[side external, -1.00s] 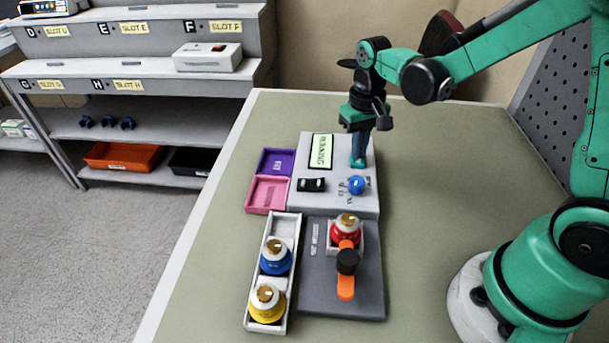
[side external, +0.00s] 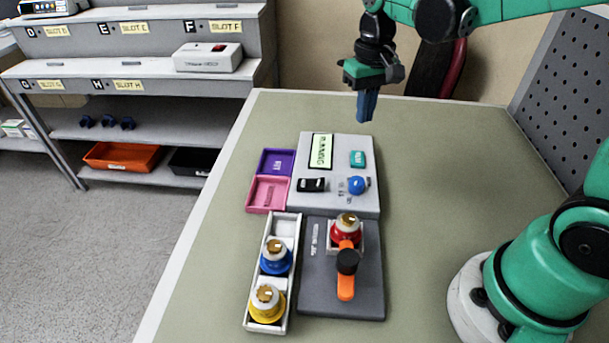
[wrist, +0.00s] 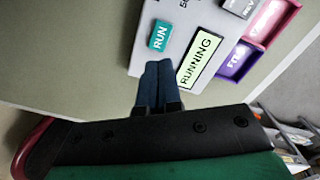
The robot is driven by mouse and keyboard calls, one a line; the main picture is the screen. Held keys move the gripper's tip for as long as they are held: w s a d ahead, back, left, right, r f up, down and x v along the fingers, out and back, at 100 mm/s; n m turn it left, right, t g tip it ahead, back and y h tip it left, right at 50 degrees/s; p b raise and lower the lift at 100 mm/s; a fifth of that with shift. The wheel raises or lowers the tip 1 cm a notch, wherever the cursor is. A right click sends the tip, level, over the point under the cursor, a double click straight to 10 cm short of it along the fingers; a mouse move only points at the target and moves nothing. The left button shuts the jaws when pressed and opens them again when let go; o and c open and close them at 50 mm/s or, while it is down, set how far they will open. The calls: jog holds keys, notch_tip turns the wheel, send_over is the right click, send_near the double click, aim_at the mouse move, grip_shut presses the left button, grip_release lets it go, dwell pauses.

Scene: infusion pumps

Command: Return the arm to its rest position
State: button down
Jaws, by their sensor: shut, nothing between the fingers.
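My gripper (side external: 367,106) is shut and empty, held in the air above the far edge of the table, fingers pointing down. Its blue fingers also show pressed together in the wrist view (wrist: 158,85). Below and in front of it, apart from it, is the grey control panel (side external: 333,195) with a green "RUNNING" display (side external: 320,151). A teal RUN button (side external: 357,159) shows uncovered on the panel and also in the wrist view (wrist: 160,36). A blue knob (side external: 357,185) and a black switch (side external: 311,185) are on the panel.
A dark base (side external: 342,296) holds a red-bodied piece (side external: 346,231) and an orange-handled lever (side external: 346,287). A white tray (side external: 249,309) holds blue and yellow pieces. Purple (side external: 277,161) and pink (side external: 268,193) trays lie left of the panel. A pegboard (side external: 560,95) stands at right.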

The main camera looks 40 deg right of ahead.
jog(key=shift+s, duration=0.1)
jog(key=s+a+r+n+t, duration=0.1)
jog(key=s+a+n+t, duration=0.2)
jog(key=s+t, duration=0.3)
jog(key=shift+a+r+t, duration=0.3)
jog(key=shift+a+t, duration=0.3)
jog(key=shift+a, duration=0.05)
dwell(2.0)
